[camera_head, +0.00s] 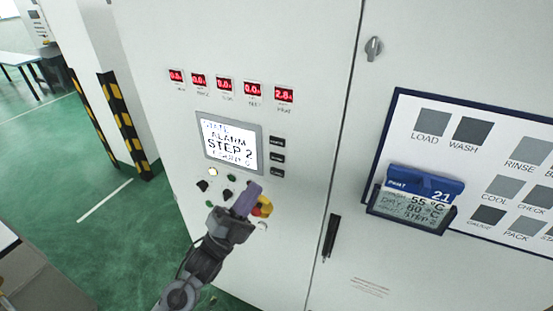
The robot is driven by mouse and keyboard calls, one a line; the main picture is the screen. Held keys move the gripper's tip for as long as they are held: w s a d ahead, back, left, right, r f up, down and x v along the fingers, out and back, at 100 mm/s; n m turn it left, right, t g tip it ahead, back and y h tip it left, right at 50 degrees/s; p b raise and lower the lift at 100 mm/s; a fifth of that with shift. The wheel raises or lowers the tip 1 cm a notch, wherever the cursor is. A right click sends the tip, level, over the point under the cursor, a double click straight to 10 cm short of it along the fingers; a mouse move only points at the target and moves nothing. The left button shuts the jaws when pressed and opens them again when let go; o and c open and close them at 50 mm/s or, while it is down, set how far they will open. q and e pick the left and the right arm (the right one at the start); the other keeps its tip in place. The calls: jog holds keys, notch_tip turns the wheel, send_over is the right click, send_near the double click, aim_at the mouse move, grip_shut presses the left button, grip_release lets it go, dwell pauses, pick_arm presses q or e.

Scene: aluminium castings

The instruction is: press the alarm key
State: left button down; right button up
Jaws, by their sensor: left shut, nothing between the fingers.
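A pale control cabinet fills the middle of the head view. Its screen (230,144) shows text including "ALARM" and "STEP 2". Three small dark keys (277,158) stand in a column just right of the screen. Their labels are too small to read, so I cannot tell which is the alarm key. My left gripper (254,188) is shut and empty, in front of the panel below the screen and the dark keys. It hides part of the lower controls. I cannot tell whether it touches the panel. My right gripper is not in view.
Several red number displays (225,86) run above the screen. Small knobs and buttons (203,186) sit below it, with a red and yellow button (264,206) close beside the gripper. A blue card holder (411,207) and a label board (476,130) are at right.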

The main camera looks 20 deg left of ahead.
aim_at(277, 158)
pick_arm(q)
jog(key=w+d+b, duration=0.1)
jog(key=w+b, duration=0.2)
jog(key=w, duration=0.5)
jog(key=shift+w, duration=0.35)
dwell(0.4)
dwell(0.7)
dwell(0.8)
jog(key=shift+w+d+b, duration=0.1)
jog(key=shift+w+b, duration=0.1)
jog(key=shift+b, duration=0.3)
jog(key=shift+w, duration=0.25)
